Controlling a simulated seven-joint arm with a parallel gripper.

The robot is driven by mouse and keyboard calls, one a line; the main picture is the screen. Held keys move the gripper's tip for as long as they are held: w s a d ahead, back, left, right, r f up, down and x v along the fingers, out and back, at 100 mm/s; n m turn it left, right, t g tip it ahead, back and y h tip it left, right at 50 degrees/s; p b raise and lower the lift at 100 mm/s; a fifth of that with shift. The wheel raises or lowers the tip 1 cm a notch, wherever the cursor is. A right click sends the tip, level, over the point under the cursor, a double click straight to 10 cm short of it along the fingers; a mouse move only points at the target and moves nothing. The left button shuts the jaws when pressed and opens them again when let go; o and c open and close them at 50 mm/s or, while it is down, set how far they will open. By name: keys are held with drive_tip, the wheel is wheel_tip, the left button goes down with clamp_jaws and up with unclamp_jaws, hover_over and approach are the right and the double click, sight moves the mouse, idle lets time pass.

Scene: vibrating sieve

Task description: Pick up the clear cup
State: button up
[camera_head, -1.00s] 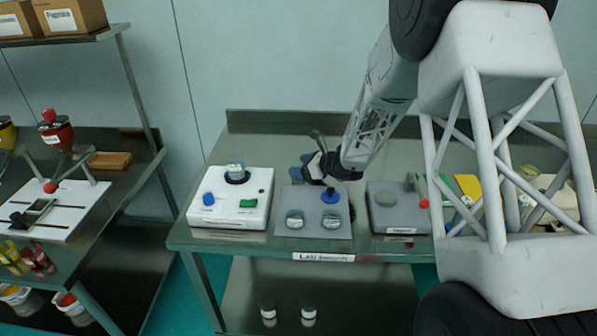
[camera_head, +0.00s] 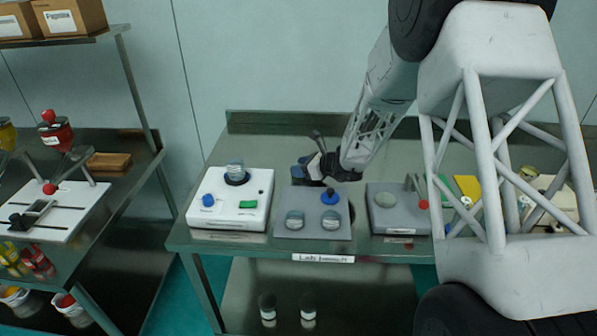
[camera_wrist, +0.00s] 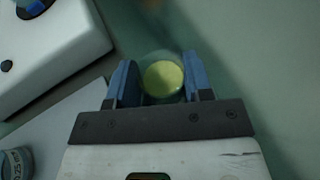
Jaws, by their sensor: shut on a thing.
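The clear cup (camera_wrist: 163,76) shows in the wrist view as a round, see-through vessel with pale yellow inside. It sits between the two blue fingers of my gripper (camera_wrist: 161,82), which are shut on it from both sides. In the head view my gripper (camera_head: 306,170) is low over the back of the grey plate (camera_head: 313,233) on the steel table. The cup cannot be made out there. In the wrist view, whether the cup's base touches a surface is hidden.
A white machine (camera_head: 205,217) carrying a jar (camera_head: 235,168) stands left of the plate. Two lidded jars (camera_head: 295,219) (camera_head: 330,219) and a blue-knobbed item (camera_head: 330,196) sit on the plate. A grey device (camera_head: 385,216) stands to the right. The table behind is clear.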

drive_tip(key=shift+r, duration=0.7)
drive_tip(key=shift+s+d+r, duration=0.1)
drive_tip(key=shift+s+r, duration=0.05)
drive_tip(key=shift+r, duration=0.45)
drive_tip(key=shift+s+r, duration=0.15)
drive_tip(key=shift+r, duration=0.4)
drive_tip(key=s+d, duration=0.1)
drive_tip(key=s, duration=0.4)
drive_tip(key=s+d+r, duration=0.1)
drive_tip(key=s, duration=0.4)
drive_tip(key=s+d, duration=0.2)
drive_tip(key=s, duration=0.2)
drive_tip(key=shift+s+r, duration=0.15)
drive_tip(key=shift+s, duration=0.25)
